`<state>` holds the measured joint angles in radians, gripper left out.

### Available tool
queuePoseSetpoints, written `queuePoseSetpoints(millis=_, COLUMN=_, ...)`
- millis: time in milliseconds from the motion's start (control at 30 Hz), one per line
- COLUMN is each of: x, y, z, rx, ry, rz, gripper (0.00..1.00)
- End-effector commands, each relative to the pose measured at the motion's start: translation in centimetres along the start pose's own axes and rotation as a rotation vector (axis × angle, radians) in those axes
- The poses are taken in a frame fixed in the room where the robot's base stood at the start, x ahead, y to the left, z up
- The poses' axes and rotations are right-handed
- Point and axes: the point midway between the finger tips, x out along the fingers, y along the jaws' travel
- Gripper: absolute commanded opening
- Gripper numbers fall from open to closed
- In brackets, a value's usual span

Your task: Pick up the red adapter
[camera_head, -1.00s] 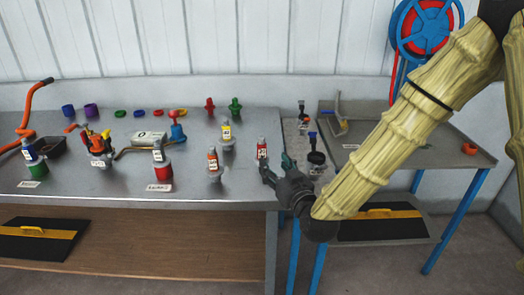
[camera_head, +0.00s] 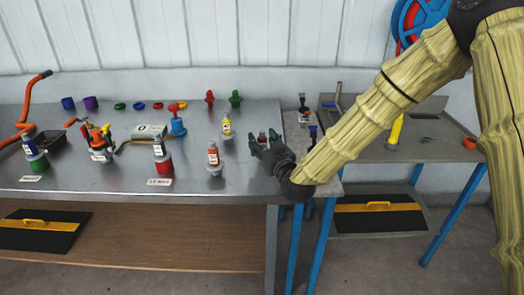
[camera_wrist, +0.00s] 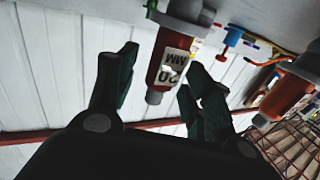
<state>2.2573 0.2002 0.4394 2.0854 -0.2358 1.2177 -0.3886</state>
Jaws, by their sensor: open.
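The red adapter (camera_wrist: 171,62), a red cylinder with a white "20 MM" label and a grey collar, appears upside down in the wrist view, between my open fingers with visible space beside it.
An orange bottle-like fitting (camera_head: 213,157) stands left of my gripper, with a yellow one (camera_head: 226,127) behind it. A red-based fitting (camera_head: 163,163) is farther left. Red (camera_head: 210,97) and green (camera_head: 235,99) fittings stand at the back. A side table (camera_head: 432,150) is at right.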

Motion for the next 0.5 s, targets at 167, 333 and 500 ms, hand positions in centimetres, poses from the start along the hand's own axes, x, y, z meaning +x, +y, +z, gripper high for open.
queuePoseSetpoints(millis=167, x=1.11, y=0.04, z=0.03, rx=0.000, ry=0.000, rz=0.001, gripper=0.51)
queuePoseSetpoints(millis=333, x=1.18, y=0.04, z=0.04, rx=0.000, ry=0.000, rz=0.001, gripper=0.51)
queuePoseSetpoints(millis=500, x=1.16, y=0.04, z=0.03, rx=0.000, ry=0.000, rz=0.001, gripper=0.31)
